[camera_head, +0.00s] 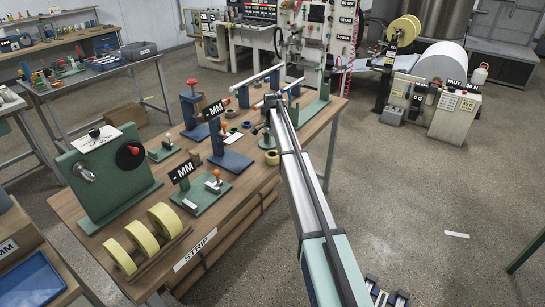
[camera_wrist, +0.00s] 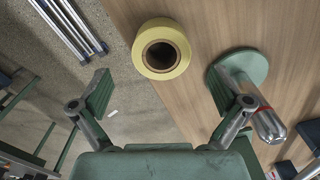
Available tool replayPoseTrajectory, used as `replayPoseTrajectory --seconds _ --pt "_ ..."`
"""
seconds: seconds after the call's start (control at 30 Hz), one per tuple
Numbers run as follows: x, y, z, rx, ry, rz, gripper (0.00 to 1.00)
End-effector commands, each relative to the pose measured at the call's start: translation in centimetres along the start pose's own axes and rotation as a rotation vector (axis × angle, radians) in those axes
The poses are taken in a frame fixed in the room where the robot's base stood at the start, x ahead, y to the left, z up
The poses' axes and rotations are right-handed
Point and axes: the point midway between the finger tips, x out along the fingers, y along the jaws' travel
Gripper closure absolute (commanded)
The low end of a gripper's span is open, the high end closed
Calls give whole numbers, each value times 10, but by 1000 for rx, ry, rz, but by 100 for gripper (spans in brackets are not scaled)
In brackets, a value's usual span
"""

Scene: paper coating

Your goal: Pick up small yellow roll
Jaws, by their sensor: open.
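The small yellow roll (camera_head: 272,157) lies flat near the right edge of the wooden table in the head view. In the wrist view the yellow roll (camera_wrist: 179,46) is at top centre, its dark hole facing the camera, resting by the table edge. My gripper (camera_wrist: 157,92) is open and empty, its two green-padded fingers spread wide. The roll shows ahead of the fingers, between their lines and apart from both. In the head view my arm hides most of the gripper.
A round green base (camera_wrist: 243,62) with a metal tool stands right of the roll, close to my right finger. Larger yellow rolls (camera_head: 166,220) sit on a wooden rack at the table's front. A blue stand (camera_head: 231,160) is left of the small roll. Floor lies beyond the table edge.

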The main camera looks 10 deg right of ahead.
Motion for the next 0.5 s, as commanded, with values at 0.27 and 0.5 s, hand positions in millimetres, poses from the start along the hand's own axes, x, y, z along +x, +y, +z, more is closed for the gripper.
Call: replayPoseTrajectory --seconds 0.27,0.5 --pt "15 -1 2 0 -1 1 0" --pt "46 -1 2 0 -1 2 0"
